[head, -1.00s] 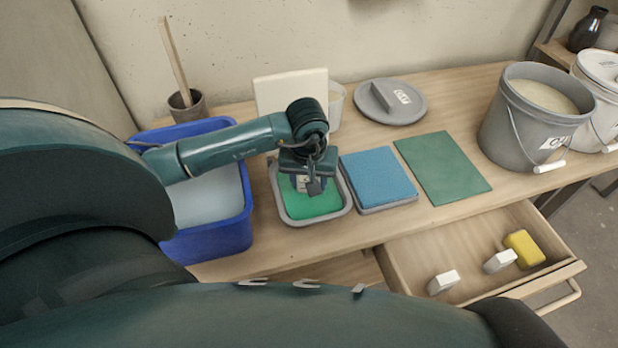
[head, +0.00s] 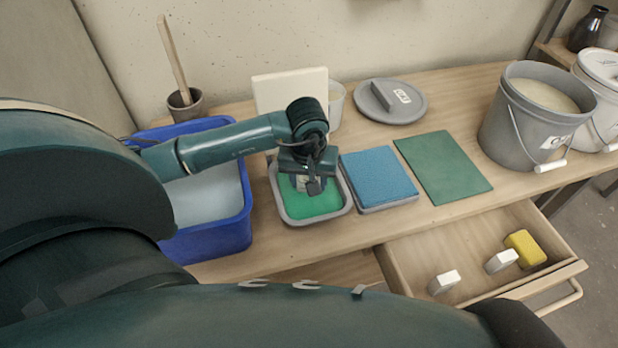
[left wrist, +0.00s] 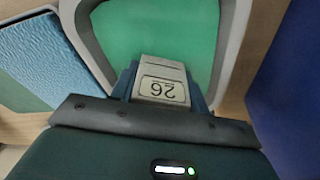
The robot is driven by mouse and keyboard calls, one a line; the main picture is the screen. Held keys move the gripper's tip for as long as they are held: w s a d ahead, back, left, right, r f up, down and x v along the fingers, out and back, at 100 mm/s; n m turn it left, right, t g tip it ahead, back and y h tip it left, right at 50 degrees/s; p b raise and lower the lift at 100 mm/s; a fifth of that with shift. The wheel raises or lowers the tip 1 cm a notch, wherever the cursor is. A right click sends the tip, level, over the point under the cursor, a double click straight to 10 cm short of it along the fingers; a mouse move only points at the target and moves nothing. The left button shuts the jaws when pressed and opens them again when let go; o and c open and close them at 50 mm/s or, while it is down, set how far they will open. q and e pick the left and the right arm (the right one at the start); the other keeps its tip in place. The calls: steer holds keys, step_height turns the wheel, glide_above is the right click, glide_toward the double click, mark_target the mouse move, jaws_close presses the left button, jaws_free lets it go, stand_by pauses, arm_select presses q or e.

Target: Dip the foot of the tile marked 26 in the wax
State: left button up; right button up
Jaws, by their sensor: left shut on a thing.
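My left gripper (head: 310,186) is shut on the tile marked 26 (left wrist: 162,84), a small pale block whose number shows upside down in the left wrist view. The gripper holds it over the grey tray (head: 343,207) of green wax (head: 310,205). The green wax (left wrist: 160,30) also fills the tray in the left wrist view. The lower end of the tile is hidden, and I cannot tell whether it touches the wax. My right gripper is not in view.
A blue tub (head: 248,215) of pale liquid stands left of the tray. A blue sponge pad (head: 378,175) and a green mat (head: 443,167) lie to its right. An open drawer (head: 405,252) holds two white blocks and a yellow one (head: 524,248). A grey bucket (head: 505,135) stands right.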

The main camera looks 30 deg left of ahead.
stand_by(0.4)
arm_select(q)
steer(key=shift+r+p, duration=0.95)
steer(key=shift+r, duration=0.5)
stand_by(0.5)
steer(key=shift+r+p, duration=1.35)
steer(key=shift+r, duration=0.9)
